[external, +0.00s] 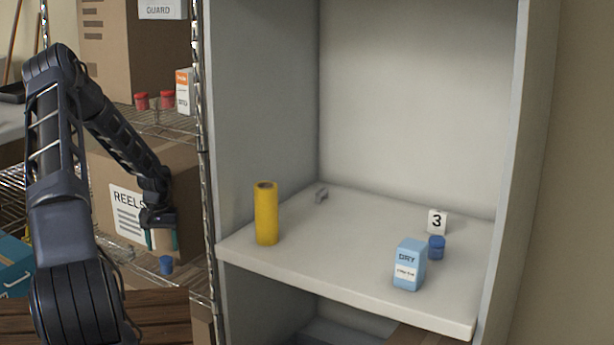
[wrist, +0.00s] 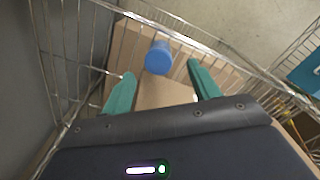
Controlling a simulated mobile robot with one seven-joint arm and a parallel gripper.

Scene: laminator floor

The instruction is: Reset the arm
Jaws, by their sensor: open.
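My dark arm reaches from the left of the external view. My gripper (external: 163,246) points down beside the wire rack, in front of the box marked REELS. A small blue cylinder (external: 166,265) is just below the fingertips in the external view. In the wrist view the blue cylinder (wrist: 158,57) shows between and beyond the tips, apart from both. I cannot tell what it rests on.
The wire rack (external: 203,180) stands close to my gripper. The shelf's middle is clear.

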